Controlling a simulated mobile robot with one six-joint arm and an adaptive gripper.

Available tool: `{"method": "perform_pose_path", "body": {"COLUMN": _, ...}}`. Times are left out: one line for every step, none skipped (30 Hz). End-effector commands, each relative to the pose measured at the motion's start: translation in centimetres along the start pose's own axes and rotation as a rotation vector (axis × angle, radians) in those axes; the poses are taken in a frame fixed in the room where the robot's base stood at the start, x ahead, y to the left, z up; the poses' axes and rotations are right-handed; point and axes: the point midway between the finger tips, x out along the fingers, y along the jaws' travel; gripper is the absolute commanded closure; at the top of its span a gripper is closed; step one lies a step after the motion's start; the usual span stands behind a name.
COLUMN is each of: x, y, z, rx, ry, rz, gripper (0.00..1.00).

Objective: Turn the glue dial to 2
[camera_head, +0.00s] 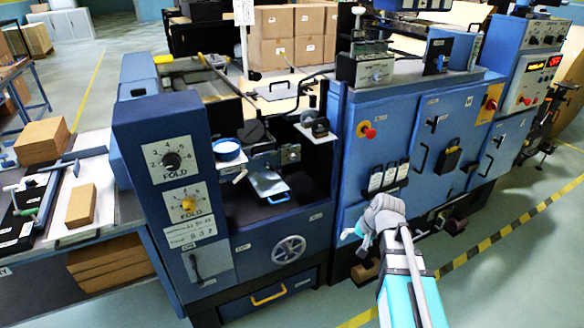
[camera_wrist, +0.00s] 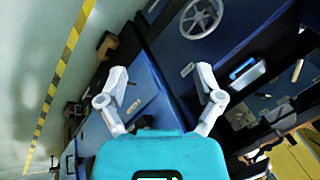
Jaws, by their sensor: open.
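No dial I can see is legibly marked glue. Two dials sit on white plates on the left blue cabinet in the head view: an upper dial with a black knob (camera_head: 172,160) and a lower dial with a yellow knob (camera_head: 188,204). Both labels seem to read FOLD. A grey box (camera_head: 375,72) on top of the machine carries a small scale too small to read. My gripper (camera_wrist: 162,78) is open and empty, its two fingers spread apart in the wrist view. In the head view it hangs in front of the machine, right of and well apart from the two dials.
A handwheel (camera_head: 290,250) is on the lower front; it also shows in the wrist view (camera_wrist: 200,17). A red button (camera_head: 368,131) and black handles stick out from the blue doors. A side table with a brown block (camera_head: 81,205) stands at left. Floor with striped tape (camera_head: 500,236) is open at right.

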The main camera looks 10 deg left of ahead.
Motion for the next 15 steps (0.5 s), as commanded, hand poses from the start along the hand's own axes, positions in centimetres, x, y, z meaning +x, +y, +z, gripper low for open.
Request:
{"method": "perform_pose_path", "body": {"x": 2.5, "y": -1.1, "z": -2.1, "rx": 0.04, "ry": 0.024, "rz": -0.065, "gripper": 0.15}}
{"method": "perform_pose_path", "body": {"x": 3.2, "y": -2.0, "z": -3.1, "rx": 0.066, "ry": 0.038, "rz": -0.106, "gripper": 0.15}}
{"method": "perform_pose_path", "body": {"x": 4.2, "y": -3.1, "z": -4.3, "rx": 0.105, "ry": 0.055, "rz": -0.162, "gripper": 0.15}}
{"method": "perform_pose_path", "body": {"x": 4.8, "y": -4.0, "z": -5.3, "rx": 0.135, "ry": 0.067, "rz": -0.203, "gripper": 0.15}}
{"method": "perform_pose_path", "body": {"x": 5.4, "y": -4.8, "z": -6.2, "rx": 0.165, "ry": 0.078, "rz": -0.244, "gripper": 0.15}}
{"method": "perform_pose_path", "body": {"x": 6.2, "y": -5.9, "z": -7.4, "rx": 0.206, "ry": 0.09, "rz": -0.3, "gripper": 0.15}}
{"method": "perform_pose_path", "body": {"x": 6.7, "y": -6.7, "z": -8.4, "rx": 0.238, "ry": 0.099, "rz": -0.342, "gripper": 0.15}}
{"method": "perform_pose_path", "body": {"x": 7.2, "y": -7.5, "z": -9.3, "rx": 0.272, "ry": 0.107, "rz": -0.383, "gripper": 0.15}}
{"method": "perform_pose_path", "body": {"x": 7.9, "y": -8.5, "z": -10.6, "rx": 0.318, "ry": 0.115, "rz": -0.439, "gripper": 0.15}}
{"method": "perform_pose_path", "body": {"x": 8.3, "y": -9.3, "z": -11.5, "rx": 0.352, "ry": 0.12, "rz": -0.48, "gripper": 0.15}}
{"method": "perform_pose_path", "body": {"x": 8.8, "y": -10.0, "z": -12.5, "rx": 0.388, "ry": 0.124, "rz": -0.521, "gripper": 0.15}}
{"method": "perform_pose_path", "body": {"x": 9.3, "y": -10.9, "z": -13.7, "rx": 0.437, "ry": 0.128, "rz": -0.576, "gripper": 0.15}}
{"method": "perform_pose_path", "body": {"x": 9.7, "y": -11.6, "z": -14.7, "rx": 0.474, "ry": 0.13, "rz": -0.617, "gripper": 0.15}}
{"method": "perform_pose_path", "body": {"x": 10.1, "y": -12.2, "z": -15.6, "rx": 0.511, "ry": 0.131, "rz": -0.658, "gripper": 0.15}}
{"method": "perform_pose_path", "body": {"x": 10.5, "y": -13.1, "z": -16.9, "rx": 0.563, "ry": 0.13, "rz": -0.712, "gripper": 0.15}}
